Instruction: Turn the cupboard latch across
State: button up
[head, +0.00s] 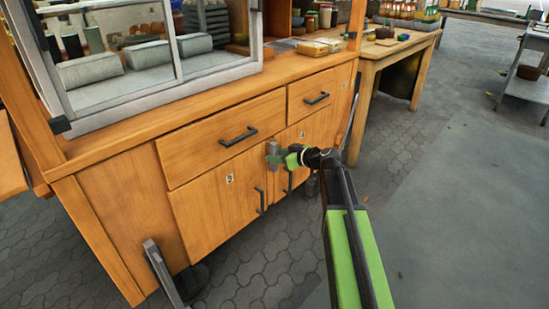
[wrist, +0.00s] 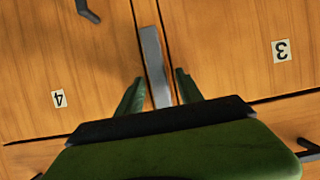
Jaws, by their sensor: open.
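The cupboard latch is a grey metal bar (wrist: 154,60) in the wrist view. It lies roughly along the seam between the door marked 3 (wrist: 230,45) and the door marked 4 (wrist: 75,60), whose labels appear upside down there. My gripper (wrist: 159,82) is open, with one green finger on each side of the bar and a small gap showing on both sides. The bar's near end is hidden behind my gripper's body. In the head view, my gripper (head: 284,158) is at the cupboard front by the grey latch (head: 273,148), partly covering it.
Dark handles (head: 260,200) stick out from the lower doors, and drawers with handles (head: 238,136) sit above. A glass case (head: 170,50) stands on the counter. A wooden table (head: 395,48) adjoins at the right. Paved floor (head: 430,200) is clear at the right.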

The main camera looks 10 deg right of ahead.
grip_shut()
jog(key=shift+w+d+f+m+g+y+b, duration=0.15)
jog(key=shift+d+f+m+g+y+b, duration=0.15)
jog(key=shift+m+y+b, duration=1.35)
jog(key=shift+w+d+f+m+g+y+b, duration=0.35)
jog(key=shift+m+y+b, duration=0.55)
jog(key=shift+m+b, duration=1.5)
jog(key=shift+d+f+m+g+y+b, duration=0.2)
jog(key=shift+f+m+y+b, duration=0.2)
jog(key=shift+m+y+b, duration=1.6)
jog(key=shift+m+t+h+p, duration=0.25)
jog(key=shift+m+h+p, duration=0.2)
jog(key=shift+m+h, duration=0.35)
grip_release()
